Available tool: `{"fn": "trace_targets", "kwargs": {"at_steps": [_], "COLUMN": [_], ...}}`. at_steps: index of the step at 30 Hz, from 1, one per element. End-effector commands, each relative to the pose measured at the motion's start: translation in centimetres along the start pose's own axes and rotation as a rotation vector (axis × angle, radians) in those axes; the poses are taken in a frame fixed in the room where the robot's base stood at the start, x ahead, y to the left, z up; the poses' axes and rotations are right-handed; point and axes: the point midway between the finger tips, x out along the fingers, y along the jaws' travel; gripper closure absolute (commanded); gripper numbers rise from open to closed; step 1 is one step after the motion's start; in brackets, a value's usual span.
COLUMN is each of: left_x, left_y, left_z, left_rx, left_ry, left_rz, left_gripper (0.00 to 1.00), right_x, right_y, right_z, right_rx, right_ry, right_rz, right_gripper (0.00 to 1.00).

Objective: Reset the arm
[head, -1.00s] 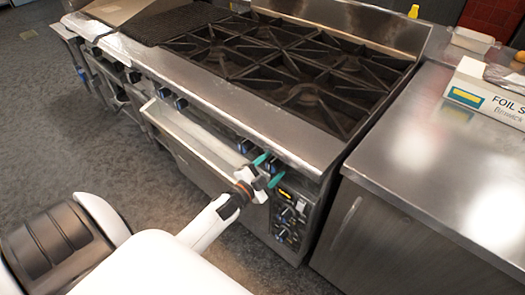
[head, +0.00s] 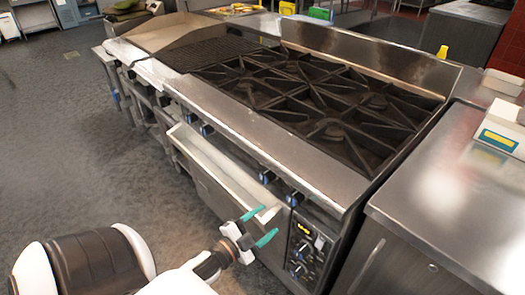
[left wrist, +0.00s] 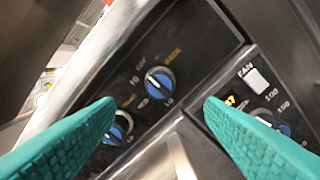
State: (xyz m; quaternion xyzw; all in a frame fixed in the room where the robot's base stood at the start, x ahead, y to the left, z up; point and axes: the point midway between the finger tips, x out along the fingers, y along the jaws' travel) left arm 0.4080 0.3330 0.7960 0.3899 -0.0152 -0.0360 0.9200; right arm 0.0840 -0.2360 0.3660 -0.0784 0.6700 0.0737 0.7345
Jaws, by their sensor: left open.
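My left gripper (head: 262,226) is low at the front of the stove (head: 250,110), by the right end of the oven door's top edge. Its two teal fingers are apart with nothing between them. In the left wrist view the open fingers (left wrist: 160,125) face the front panel, where a blue knob (left wrist: 160,84), a second knob partly behind the left finger, and a white fan switch (left wrist: 257,80) show. My left arm comes in from the bottom of the head view. My right gripper is not in view.
Grey floor (head: 60,130) is open on the left.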

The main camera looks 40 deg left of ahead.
Motion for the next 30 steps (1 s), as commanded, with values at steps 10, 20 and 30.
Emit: {"fn": "trace_targets", "kwargs": {"at_steps": [10, 20, 30], "left_x": [0.0, -3.5, -18.1], "left_y": [-0.2, -12.7, -31.8], "left_z": [-0.2, -10.8, -19.6], "left_rx": [-0.004, -0.24, -0.486], "left_ry": [0.006, 0.365, 0.95], "left_rz": [-0.003, -0.179, -0.488], "left_gripper": [0.37, 0.37, 0.37], "right_x": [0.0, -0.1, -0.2], "right_y": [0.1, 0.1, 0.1], "right_z": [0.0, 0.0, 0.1], "right_rx": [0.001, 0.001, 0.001], "right_ry": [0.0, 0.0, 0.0], "right_rz": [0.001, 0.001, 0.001], "right_gripper": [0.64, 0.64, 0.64]}}
